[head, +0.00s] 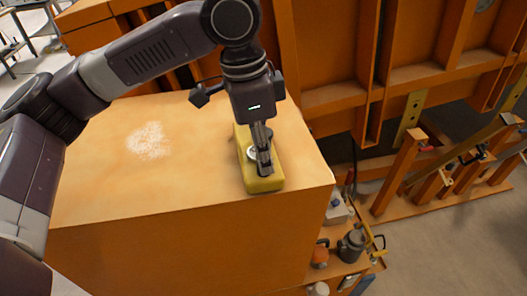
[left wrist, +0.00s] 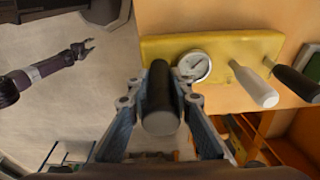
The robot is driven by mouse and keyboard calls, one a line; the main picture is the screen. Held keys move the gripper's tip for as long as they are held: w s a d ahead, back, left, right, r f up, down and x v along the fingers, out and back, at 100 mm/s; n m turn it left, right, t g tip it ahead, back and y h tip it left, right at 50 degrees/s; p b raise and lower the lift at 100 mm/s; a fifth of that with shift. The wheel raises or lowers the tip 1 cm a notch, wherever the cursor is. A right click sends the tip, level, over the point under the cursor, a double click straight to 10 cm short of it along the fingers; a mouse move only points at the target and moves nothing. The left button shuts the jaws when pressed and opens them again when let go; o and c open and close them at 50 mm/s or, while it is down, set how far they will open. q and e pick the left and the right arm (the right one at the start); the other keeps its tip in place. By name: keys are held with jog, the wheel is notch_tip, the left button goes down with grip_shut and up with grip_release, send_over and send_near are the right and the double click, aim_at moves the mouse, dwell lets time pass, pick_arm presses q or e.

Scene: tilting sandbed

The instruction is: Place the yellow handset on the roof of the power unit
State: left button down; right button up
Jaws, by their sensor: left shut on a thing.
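The yellow handset (head: 263,184) is a long block with a round white gauge; the gauge also shows in the left wrist view (left wrist: 195,66), with a white lever and black levers. My left gripper (head: 264,160) points down at it, shut on a black lever (left wrist: 160,95) of the handset. The handset is at the right front part of the orange power unit roof (head: 200,165), close to its front edge. I cannot tell whether it rests on the roof or hangs just above it. My right gripper (left wrist: 86,46) shows in the left wrist view, empty with its fingers apart.
The roof has a pale dusty patch (head: 149,141) on its left half and is otherwise clear. A tall ribbed orange steel wall (head: 330,60) stands behind.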

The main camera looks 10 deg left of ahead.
pick_arm(q)
jog(key=shift+f, duration=0.1)
jog(key=c, duration=1.7)
grip_release()
jog(key=shift+o, duration=0.2)
notch_tip(320, 180, up, 12)
jog(key=a, duration=0.1)
jog(key=shift+s+a, duration=0.3)
jog(key=shift+s, duration=0.15)
